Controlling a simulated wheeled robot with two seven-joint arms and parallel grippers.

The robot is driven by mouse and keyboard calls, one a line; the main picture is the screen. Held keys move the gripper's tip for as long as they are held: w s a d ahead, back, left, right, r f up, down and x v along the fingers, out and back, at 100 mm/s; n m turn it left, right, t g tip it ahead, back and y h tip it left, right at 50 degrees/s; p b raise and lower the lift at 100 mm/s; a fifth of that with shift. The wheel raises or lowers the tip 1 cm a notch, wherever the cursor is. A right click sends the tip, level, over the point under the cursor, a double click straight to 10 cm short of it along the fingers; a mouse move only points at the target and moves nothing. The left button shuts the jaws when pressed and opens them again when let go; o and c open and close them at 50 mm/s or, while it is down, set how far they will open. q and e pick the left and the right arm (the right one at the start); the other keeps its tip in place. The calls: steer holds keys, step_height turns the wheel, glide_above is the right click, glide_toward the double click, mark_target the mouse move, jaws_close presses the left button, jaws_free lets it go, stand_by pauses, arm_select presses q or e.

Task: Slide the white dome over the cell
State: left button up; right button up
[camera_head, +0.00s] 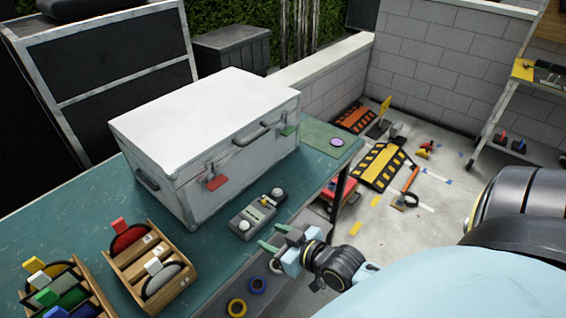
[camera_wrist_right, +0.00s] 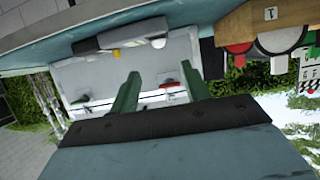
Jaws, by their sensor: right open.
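The grey light meter (camera_head: 258,213) lies on the green table top in front of the white case. One white dome (camera_head: 244,225) sits at its near end and a second rounded pale piece (camera_head: 277,194) at its far end; I cannot tell which covers the cell. In the right wrist view the meter (camera_wrist_right: 122,38) shows near the top, with a white dome (camera_wrist_right: 158,43) at one end. My right gripper (camera_head: 277,238) is open and empty, apart from the meter, near the table's front edge. My left gripper is not in view.
The large white case (camera_head: 215,135) with red and green tags stands behind the meter. Wooden racks (camera_head: 150,262) with coloured tabs stand at the left. A purple disc (camera_head: 337,141) lies on the right end of the table. Rings (camera_head: 237,307) lie on a lower shelf.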

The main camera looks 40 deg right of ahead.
steer(key=shift+v, duration=1.4)
steer(key=s+f+g+h+b, duration=0.1)
steer(key=s+f+g+b, duration=0.2)
steer(key=f, duration=1.1)
steer(key=s+f+g+b, duration=0.15)
steer(key=s+f, duration=0.45)
steer(key=f, duration=0.7)
steer(key=s+a+f+g+h+b, duration=0.1)
steer(key=s+f+g, duration=0.6)
steer(key=s+f, duration=1.2)
steer(key=shift+s+a+n+g+b, duration=0.35)
steer(key=shift+s+a+b, duration=0.55)
steer(key=shift+s+b, duration=0.2)
